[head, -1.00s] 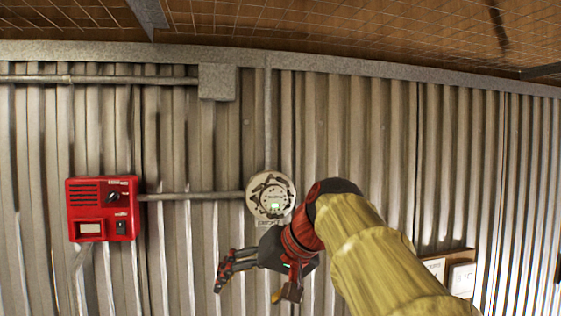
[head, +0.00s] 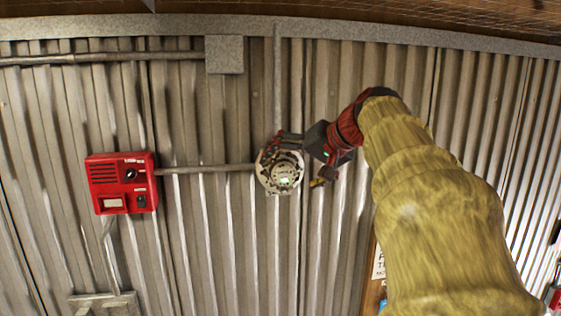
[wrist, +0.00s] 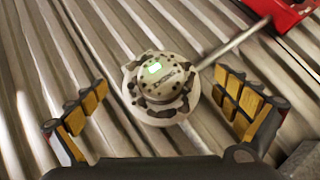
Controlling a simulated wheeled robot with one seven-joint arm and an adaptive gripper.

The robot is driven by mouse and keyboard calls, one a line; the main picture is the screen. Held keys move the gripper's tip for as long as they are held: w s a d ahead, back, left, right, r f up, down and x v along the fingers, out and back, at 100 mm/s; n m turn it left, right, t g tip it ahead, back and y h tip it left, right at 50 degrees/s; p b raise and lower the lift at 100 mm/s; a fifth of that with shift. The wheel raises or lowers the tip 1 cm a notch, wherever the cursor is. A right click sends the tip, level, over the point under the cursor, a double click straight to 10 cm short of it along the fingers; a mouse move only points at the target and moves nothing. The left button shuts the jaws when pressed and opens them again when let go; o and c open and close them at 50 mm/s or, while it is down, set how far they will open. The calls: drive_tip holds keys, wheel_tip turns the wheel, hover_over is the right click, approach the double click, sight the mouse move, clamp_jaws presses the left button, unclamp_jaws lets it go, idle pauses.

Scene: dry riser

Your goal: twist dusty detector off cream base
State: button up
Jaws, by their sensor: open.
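The dusty detector (head: 286,178) is a round off-white head with dark smudges and a small green light, mounted on the corrugated wall. In the wrist view the detector (wrist: 162,78) sits near the middle, on its wider round cream base (wrist: 193,97), whose rim is also smudged. My gripper (head: 297,163) is open and empty, to the right of the detector in the head view. One finger overlaps the top of the detector there. In the wrist view my gripper (wrist: 163,97) has its padded fingers left and right of the detector, apart from it.
A red call-point box (head: 122,183) is on the wall at left, joined to the detector by a conduit (head: 205,169). A board with papers (head: 378,265) is at lower right.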

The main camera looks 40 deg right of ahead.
drive_tip(key=shift+x, duration=0.95)
drive_tip(key=shift+c, duration=1.2)
drive_tip(key=shift+a+f, duration=0.2)
drive_tip(key=shift+a, duration=0.05)
drive_tip(key=c, duration=1.1)
drive_tip(key=shift+s+d, duration=0.15)
drive_tip(key=shift+s, duration=0.1)
drive_tip(key=shift+c, duration=1.4)
drive_tip(key=shift+s+r, duration=0.1)
drive_tip(key=shift+r, duration=0.1)
drive_tip(key=c, duration=0.5)
drive_tip(key=shift+s, duration=0.1)
